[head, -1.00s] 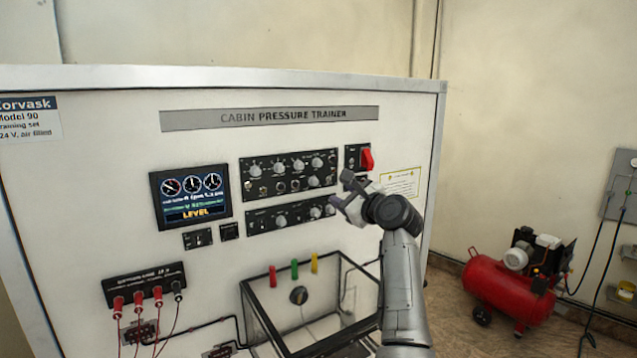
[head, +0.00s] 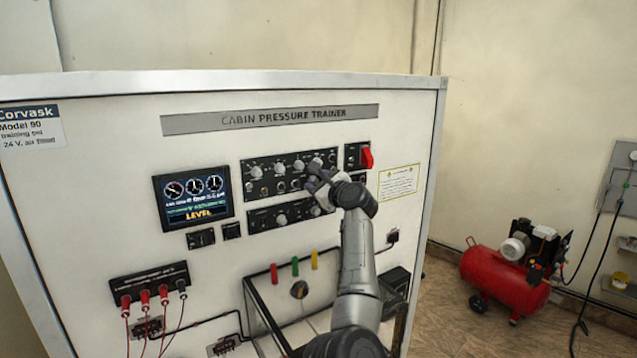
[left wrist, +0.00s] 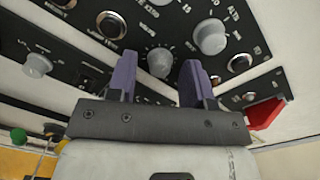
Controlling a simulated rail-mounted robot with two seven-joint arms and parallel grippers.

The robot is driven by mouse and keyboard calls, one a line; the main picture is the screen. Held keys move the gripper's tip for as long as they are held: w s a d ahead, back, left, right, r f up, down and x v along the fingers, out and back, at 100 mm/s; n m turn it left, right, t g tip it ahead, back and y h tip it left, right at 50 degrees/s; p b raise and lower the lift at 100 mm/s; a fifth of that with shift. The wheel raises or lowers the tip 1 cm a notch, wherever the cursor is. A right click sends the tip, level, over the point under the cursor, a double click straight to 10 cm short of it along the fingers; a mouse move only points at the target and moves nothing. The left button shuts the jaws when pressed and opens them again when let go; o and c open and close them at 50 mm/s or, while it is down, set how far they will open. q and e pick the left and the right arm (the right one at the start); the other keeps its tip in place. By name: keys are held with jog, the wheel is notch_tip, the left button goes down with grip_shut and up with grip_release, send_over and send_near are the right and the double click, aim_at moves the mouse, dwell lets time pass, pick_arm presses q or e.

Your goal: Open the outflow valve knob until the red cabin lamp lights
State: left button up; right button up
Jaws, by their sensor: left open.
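My left gripper (head: 315,178) is open in front of the right end of the upper black knob panel (head: 264,181). In the left wrist view its two purple fingers (left wrist: 157,75) stand apart, with a grey knob (left wrist: 160,62) showing in the gap beyond the tips. I cannot tell whether they touch it. Another grey knob (left wrist: 209,37) is up and to the right. The labels are too blurred to say which knob is the outflow valve. I cannot identify the red cabin lamp or see it lit. My right gripper is not in view.
A lower knob panel (head: 262,219) is close under the gripper. A red switch guard (head: 367,157) stands out at its right. The display (head: 193,198) reads LEVEL.

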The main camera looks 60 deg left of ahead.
pick_arm(q)
grip_shut()
dwell(0.4)
